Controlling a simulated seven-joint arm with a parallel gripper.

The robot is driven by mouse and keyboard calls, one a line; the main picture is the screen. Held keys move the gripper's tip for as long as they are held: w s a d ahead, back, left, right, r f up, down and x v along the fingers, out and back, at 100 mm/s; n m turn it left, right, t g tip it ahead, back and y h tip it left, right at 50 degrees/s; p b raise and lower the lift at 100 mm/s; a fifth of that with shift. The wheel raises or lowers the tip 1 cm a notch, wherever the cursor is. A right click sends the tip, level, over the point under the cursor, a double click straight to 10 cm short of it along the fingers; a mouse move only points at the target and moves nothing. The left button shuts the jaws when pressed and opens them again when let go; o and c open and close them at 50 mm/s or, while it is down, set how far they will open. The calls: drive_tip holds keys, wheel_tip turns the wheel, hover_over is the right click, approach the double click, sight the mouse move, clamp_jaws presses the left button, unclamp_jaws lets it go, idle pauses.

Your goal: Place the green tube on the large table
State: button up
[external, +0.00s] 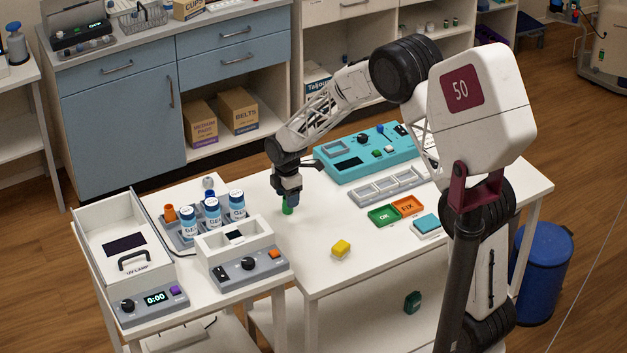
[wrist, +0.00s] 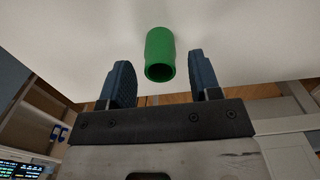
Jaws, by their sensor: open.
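The green tube (external: 287,208) stands on the white top of the large table (external: 300,245), near its left side. My gripper (external: 287,196) is directly above and close to the tube in the external view and partly hides it. In the wrist view the tube (wrist: 160,55) lies just beyond and between the two blue fingers of my gripper (wrist: 163,78). The fingers are apart, with a gap on each side of the tube. Whether the tube's base rests fully on the table is hard to tell.
Green and orange trays (external: 384,215) and a teal console (external: 368,152) stand farther right and back. A smaller table at left holds white bottles (external: 212,212) and a grey device (external: 247,266).

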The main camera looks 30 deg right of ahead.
wheel_tip(320, 180, up, 11)
idle(0.5)
drive_tip(key=shift+r, duration=0.15)
idle(0.6)
drive_tip(key=s+d+r+m+t, duration=0.1)
drive_tip(key=s+d+r+m, duration=0.5)
drive_tip(key=s, duration=0.5)
drive_tip(key=s+d+r+m, duration=0.3)
drive_tip(key=s+r, duration=0.6)
drive_tip(key=s, duration=0.1)
drive_tip(key=s+d+m, duration=0.2)
drive_tip(key=s+m, duration=0.2)
drive_tip(key=s, duration=0.7)
drive_tip(key=s+d+r+m+t, duration=0.1)
drive_tip(key=s+m, duration=0.4)
drive_tip(key=s, duration=0.7)
drive_tip(key=shift+s+d+t, duration=0.25)
drive_tip(key=shift+d+t, duration=0.05)
drive_tip(key=shift+d, duration=0.6)
